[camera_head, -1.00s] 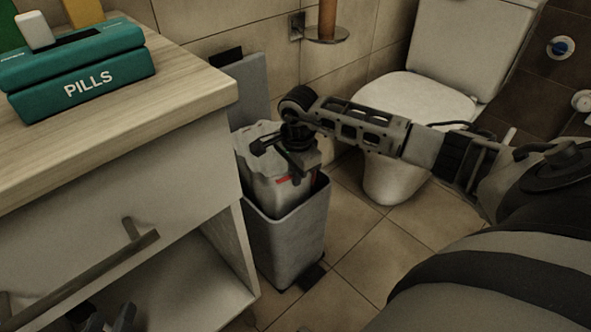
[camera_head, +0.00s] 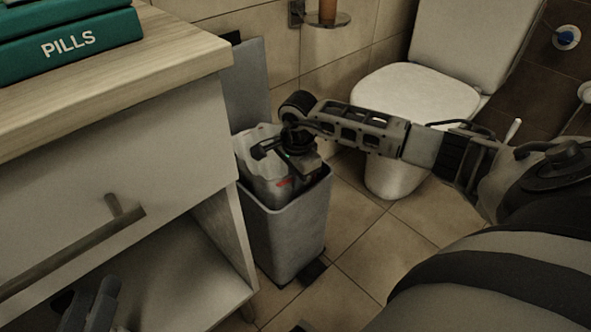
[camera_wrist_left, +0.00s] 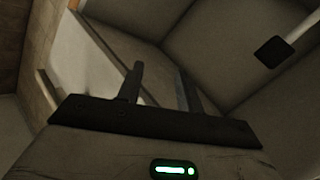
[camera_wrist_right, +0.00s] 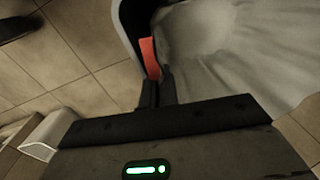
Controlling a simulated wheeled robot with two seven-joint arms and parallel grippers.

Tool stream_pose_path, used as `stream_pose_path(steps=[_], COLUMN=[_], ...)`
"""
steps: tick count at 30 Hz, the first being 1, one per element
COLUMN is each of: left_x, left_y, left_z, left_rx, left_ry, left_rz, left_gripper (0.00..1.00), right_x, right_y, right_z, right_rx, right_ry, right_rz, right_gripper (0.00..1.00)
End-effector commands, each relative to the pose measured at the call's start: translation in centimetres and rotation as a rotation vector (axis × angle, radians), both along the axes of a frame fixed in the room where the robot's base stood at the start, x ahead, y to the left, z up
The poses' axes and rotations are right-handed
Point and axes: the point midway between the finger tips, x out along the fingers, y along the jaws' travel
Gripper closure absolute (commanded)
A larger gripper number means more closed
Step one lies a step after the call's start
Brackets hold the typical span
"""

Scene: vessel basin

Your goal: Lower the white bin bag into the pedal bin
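The white bin bag (camera_head: 257,172) sits partly inside the grey pedal bin (camera_head: 288,238) in the head view, its crumpled top above the rim. My right gripper (camera_head: 280,152) is at the bag's top, over the bin opening. In the right wrist view its fingers (camera_wrist_right: 159,92) are close together at the bag (camera_wrist_right: 225,45), beside a red strip (camera_wrist_right: 150,57). The bag's lower part is hidden in the bin. My left gripper (camera_head: 90,305) is low at bottom left, its fingers (camera_wrist_left: 160,75) apart and empty.
A cabinet with a wooden top (camera_head: 120,75) and a bar handle (camera_head: 75,255) stands left of the bin. The bin's raised lid (camera_head: 246,88) is behind it. A toilet (camera_head: 415,95) stands to the right. Tiled floor (camera_head: 350,265) is clear in front.

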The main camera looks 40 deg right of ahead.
Motion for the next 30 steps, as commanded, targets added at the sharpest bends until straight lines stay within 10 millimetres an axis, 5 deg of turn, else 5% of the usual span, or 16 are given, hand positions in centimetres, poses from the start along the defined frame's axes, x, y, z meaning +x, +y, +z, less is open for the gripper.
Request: stream_pose_path(steps=[22,25,30], left_x=[0.4,0.4,0.4], left_y=[-0.1,-0.2,-0.2], left_z=[1.3,1.3,1.1], left_rx=[-0.061,-0.061,-0.059], left_ry=[-0.073,-0.072,-0.067], left_rz=[-0.006,-0.007,-0.007], left_gripper=[0.64,0.64,0.64], right_x=[0.0,0.0,-0.1], right_y=[0.0,0.0,0.0], right_z=[-2.1,-2.1,-2.1], right_rx=[0.0,0.0,0.0], right_ry=[-0.001,-0.001,0.003], right_rz=[0.0,0.0,0.0], right_gripper=[1.0,0.73,0.75])
